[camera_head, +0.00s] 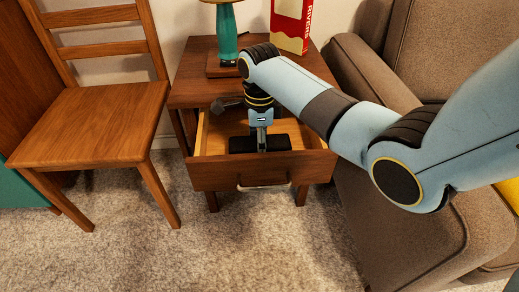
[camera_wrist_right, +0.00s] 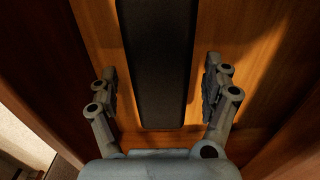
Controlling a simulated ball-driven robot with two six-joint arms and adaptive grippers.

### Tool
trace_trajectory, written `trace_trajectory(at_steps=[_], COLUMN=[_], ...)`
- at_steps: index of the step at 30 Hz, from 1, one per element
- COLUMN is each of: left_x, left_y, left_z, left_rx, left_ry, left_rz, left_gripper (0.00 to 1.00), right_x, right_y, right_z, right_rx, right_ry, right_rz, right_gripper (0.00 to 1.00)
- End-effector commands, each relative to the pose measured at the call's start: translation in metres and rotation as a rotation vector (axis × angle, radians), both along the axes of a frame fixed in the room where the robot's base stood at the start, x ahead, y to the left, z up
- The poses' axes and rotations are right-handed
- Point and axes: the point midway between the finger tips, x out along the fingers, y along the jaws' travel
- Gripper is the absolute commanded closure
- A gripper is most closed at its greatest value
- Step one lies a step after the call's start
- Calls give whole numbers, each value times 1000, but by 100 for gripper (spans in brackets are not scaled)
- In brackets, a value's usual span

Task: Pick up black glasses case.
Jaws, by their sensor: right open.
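The black glasses case (camera_head: 279,142) lies in the open drawer of a small wooden side table. In the right wrist view the black case (camera_wrist_right: 159,60) runs lengthwise between the fingers, flat on the drawer floor. My right gripper (camera_head: 262,148) reaches down into the drawer over the middle of the case and hides part of it. In the wrist view the right gripper (camera_wrist_right: 160,88) is open, with one finger on each side of the case and a gap on both sides. My left gripper is not in view.
The drawer (camera_head: 255,174) is pulled out, its walls close around my right gripper. A lamp (camera_head: 227,35) and a red and white box (camera_head: 291,25) stand on the side table. A wooden chair (camera_head: 85,122) is left, a brown armchair (camera_head: 375,75) right. Carpet is clear in front.

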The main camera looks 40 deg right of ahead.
Motion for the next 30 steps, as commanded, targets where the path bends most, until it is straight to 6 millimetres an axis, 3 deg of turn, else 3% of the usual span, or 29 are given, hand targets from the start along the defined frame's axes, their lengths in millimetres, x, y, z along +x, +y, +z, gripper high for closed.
trace_trajectory(at_steps=[7, 21, 30], left_x=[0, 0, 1], left_y=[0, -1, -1], left_z=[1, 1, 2], left_rx=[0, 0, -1], left_ry=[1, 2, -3], left_rz=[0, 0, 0], left_gripper=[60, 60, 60], right_x=[0, 0, 0], right_y=[0, 0, 0], right_z=[0, 0, 2], right_rx=[0, 0, 0], right_ry=[-1, -1, -1], right_rz=[0, 0, 0], right_gripper=[19, 80, 80])
